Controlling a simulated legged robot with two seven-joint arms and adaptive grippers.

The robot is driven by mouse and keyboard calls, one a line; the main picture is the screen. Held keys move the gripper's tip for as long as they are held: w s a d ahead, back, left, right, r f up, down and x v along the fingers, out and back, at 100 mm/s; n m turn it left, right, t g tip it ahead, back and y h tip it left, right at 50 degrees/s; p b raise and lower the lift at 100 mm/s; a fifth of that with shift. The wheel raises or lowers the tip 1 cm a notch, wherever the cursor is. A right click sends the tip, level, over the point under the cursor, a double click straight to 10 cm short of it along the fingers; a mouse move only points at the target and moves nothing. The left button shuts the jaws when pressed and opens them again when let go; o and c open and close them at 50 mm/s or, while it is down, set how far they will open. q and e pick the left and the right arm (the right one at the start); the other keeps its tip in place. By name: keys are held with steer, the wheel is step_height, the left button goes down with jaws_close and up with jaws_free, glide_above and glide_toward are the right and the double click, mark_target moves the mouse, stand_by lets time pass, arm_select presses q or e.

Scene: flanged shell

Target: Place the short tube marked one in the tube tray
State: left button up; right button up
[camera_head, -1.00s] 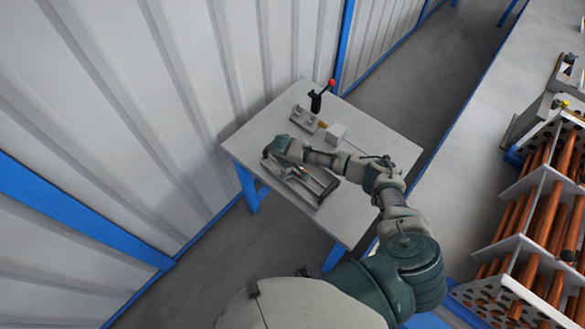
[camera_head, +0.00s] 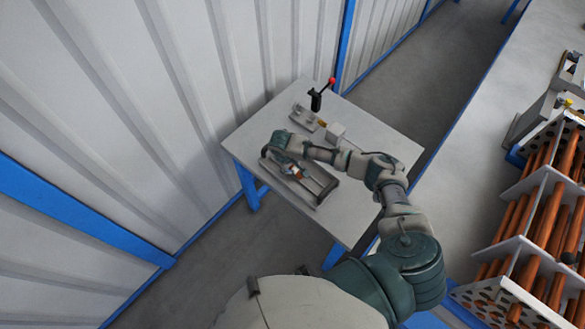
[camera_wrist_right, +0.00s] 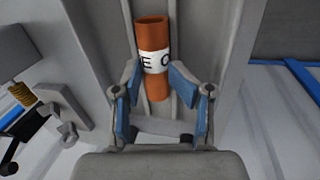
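The short copper tube (camera_head: 293,171) has a white label band. In the right wrist view the tube (camera_wrist_right: 152,32) shows part of its lettering, "E O". It lies along the rails of the grey tube tray (camera_head: 325,191) on the small table. My right gripper (camera_head: 286,162) is over the tray's left part, at the tube. In the right wrist view its blue-padded fingers (camera_wrist_right: 167,88) are spread on both sides of the tube, with a clear gap on the right. Whether the left finger touches it I cannot tell. My left gripper is out of view.
A toggle clamp with a red knob (camera_head: 332,82) and a pale block (camera_head: 336,131) stand farther back on the table (camera_head: 375,147). A corrugated wall is close on the left. A rack of long copper tubes (camera_head: 545,215) stands on the right bench.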

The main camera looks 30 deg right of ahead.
steer(key=v, duration=1)
steer(key=shift+d+r+p, duration=0.25)
steer(key=shift+r+p, duration=0.05)
steer(key=shift+w, duration=0.1)
